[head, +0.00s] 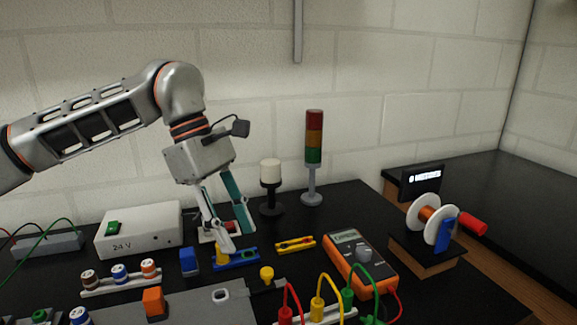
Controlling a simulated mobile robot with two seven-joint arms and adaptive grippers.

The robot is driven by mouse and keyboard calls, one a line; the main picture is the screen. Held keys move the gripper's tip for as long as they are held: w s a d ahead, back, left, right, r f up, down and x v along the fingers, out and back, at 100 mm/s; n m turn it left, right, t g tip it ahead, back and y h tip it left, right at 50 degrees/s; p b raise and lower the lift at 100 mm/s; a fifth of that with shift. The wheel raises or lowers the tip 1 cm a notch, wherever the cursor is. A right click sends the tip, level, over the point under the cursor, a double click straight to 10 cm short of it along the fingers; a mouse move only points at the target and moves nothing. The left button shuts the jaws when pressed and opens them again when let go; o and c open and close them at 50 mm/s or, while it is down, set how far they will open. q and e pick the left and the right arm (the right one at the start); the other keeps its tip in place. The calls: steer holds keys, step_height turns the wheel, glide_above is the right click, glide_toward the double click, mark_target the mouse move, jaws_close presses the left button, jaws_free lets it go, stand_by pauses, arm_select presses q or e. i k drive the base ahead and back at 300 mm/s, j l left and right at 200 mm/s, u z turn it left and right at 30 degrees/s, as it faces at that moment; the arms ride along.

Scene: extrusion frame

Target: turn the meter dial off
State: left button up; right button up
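The meter (378,279) is an orange handheld multimeter with a dark face, lying on the black bench right of centre in the head view. Its greenish display shows dark characters, too small to read. Its dial (364,255) is a round grey-blue knob below the display; I cannot tell which setting it points to. My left gripper (240,239) points down over the bench, well to the left of the meter and apart from the dial. Its fingers are spread with a gap between them, and I see nothing held. My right gripper is not in view.
A yellow clamp-like piece (296,245) lies between gripper and meter. Red, yellow and green plugs with cables (318,309) stand in front of the meter. A signal tower (314,150) stands behind. A wire spool (432,222) stands to the right. A blue holder (237,260) lies below the gripper.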

mark_target(363, 252)
steer(key=k, duration=1.35)
